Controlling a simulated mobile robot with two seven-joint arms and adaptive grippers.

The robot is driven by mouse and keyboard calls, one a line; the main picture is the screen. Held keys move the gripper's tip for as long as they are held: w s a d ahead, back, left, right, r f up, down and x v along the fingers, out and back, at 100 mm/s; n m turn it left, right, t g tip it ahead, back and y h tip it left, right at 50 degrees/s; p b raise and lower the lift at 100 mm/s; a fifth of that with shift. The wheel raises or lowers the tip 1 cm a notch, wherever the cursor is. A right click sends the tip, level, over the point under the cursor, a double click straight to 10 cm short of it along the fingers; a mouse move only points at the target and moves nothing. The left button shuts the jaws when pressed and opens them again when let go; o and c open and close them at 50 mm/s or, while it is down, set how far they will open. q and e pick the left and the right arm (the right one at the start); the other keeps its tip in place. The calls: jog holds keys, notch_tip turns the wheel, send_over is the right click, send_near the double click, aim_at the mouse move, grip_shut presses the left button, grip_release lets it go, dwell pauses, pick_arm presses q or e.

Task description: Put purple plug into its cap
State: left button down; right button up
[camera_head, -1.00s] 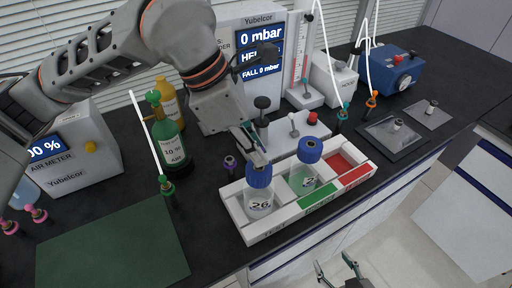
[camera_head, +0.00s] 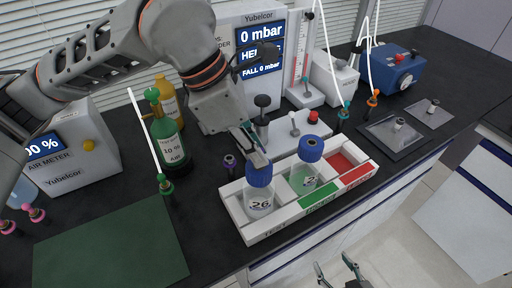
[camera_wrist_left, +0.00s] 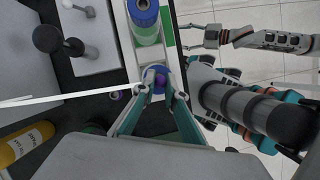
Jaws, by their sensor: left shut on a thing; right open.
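The purple plug (camera_wrist_left: 159,83) shows between the fingertips of my left gripper (camera_wrist_left: 160,90) in the left wrist view. My left gripper, also in the head view (camera_head: 258,158), is shut on it right at the blue cap (camera_head: 259,174) of the bottle marked 26. Fingers hide most of the plug, so I cannot tell how deep it sits in the cap. The bottle (camera_head: 259,201) stands upright in the front-left compartment of the white tray (camera_head: 283,224). My right gripper (camera_head: 333,264) is open and empty at the bottom of the head view, away from the tray.
A second blue-capped bottle (camera_head: 306,172) stands in the middle compartment, by the green strip. A small dark holder with a purple ring (camera_head: 230,164) stands left of the tray. A green bottle (camera_head: 168,138) is further left. The green mat (camera_head: 110,238) is bare.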

pick_arm(q)
jog(key=shift+f+b, duration=0.6)
jog(key=shift+f, duration=0.05)
dwell(0.8)
jog(key=c, duration=2)
grip_release()
jog(key=shift+r, duration=0.1)
jog(key=v, duration=1.2)
jog(key=shift+s, duration=0.1)
